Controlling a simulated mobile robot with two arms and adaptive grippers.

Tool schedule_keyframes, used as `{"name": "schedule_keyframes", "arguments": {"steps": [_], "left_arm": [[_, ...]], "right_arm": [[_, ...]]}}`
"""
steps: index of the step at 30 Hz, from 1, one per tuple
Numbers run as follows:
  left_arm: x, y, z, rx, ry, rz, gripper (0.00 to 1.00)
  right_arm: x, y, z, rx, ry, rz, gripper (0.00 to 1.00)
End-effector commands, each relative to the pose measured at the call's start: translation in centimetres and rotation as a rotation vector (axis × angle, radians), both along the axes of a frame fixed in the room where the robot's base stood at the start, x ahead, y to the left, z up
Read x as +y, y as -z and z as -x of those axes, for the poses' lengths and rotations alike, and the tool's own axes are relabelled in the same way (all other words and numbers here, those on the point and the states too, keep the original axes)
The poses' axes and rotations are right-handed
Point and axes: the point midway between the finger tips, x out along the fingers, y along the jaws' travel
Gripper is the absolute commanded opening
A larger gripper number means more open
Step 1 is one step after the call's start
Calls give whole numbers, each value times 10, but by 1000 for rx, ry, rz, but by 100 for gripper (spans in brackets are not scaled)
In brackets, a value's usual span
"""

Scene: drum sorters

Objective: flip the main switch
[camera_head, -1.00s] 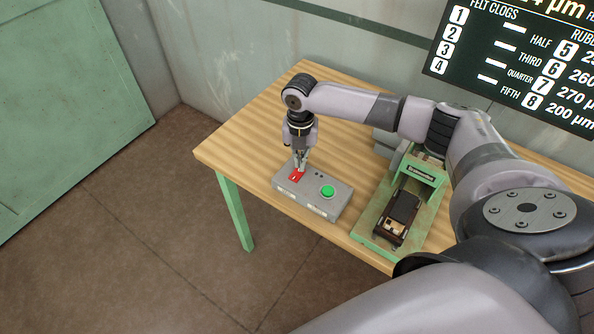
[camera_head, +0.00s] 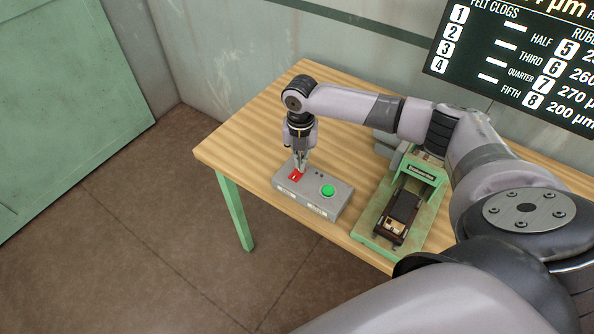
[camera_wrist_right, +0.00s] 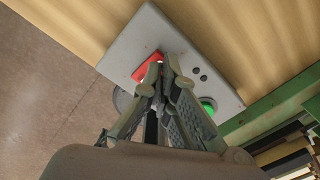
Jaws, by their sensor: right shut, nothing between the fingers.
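The grey control box (camera_head: 333,200) lies on the wooden table, with a red switch (camera_head: 296,176) on its left part and a round green button (camera_head: 328,191) to the right. My right gripper (camera_head: 301,168) points down at the red switch, shut and empty. In the right wrist view the shut fingertips (camera_wrist_right: 162,66) are right at the red switch (camera_wrist_right: 146,64) and cover part of it. I cannot tell whether they touch it. The green button (camera_wrist_right: 208,104) is partly hidden behind a finger there. My left gripper is not in view.
A green-framed machine (camera_head: 418,172) with a dark part in it stands right of the box. The wooden table (camera_head: 240,139) is clear to the left and behind the box. My right arm reaches across above the table. A dark sign hangs on the wall.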

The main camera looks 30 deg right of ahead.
Motion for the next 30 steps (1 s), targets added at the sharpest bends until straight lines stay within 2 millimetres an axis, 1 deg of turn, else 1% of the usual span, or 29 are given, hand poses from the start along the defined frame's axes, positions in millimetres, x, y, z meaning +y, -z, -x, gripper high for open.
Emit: {"name": "schedule_keyframes", "arguments": {"steps": [30], "left_arm": [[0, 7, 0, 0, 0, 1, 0]], "right_arm": [[1, 16, 0, -1, -1, -1, 0]]}}
